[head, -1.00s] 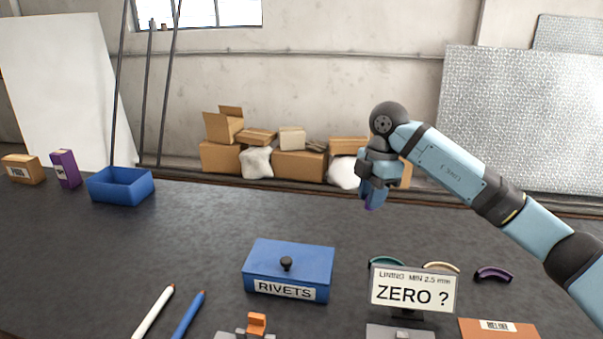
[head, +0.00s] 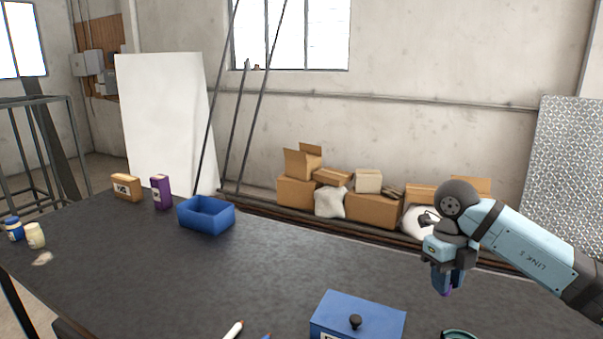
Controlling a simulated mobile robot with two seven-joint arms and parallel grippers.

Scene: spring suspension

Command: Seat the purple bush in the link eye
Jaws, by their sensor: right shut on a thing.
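My right gripper (head: 446,284) is raised over the right part of the dark table, pointing down. It is shut on a small purple thing, which looks like the purple bush (head: 446,292). Only a sliver of it shows below the fingertips; the fingers hide the rest. I cannot make out the link eye in this view. My left gripper is not in view.
A blue lidded box (head: 358,315) with a black knob stands at the front. A blue open bin (head: 206,215), a purple box (head: 161,192) and a tan box (head: 126,187) stand at the back left. Two small jars (head: 35,235) are at far left. The table middle is clear.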

